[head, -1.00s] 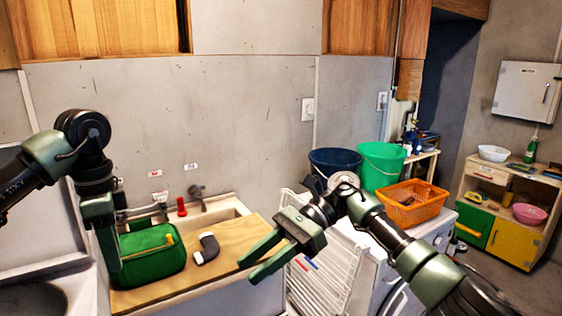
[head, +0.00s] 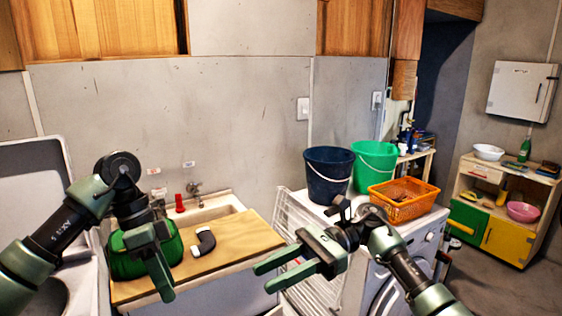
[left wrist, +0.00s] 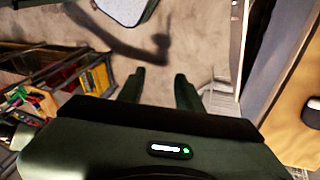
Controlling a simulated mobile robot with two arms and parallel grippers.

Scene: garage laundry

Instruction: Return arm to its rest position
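My right gripper (head: 272,276) is open and empty, pointing left in front of the drying rack beside the wooden counter board. My right arm reaches in from the lower right, bent at the wrist.
A blue bucket (head: 328,178), green bucket (head: 373,165) and orange basket (head: 404,204) stand on the washing machine. A white drying rack (head: 298,240) stands beside the board.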

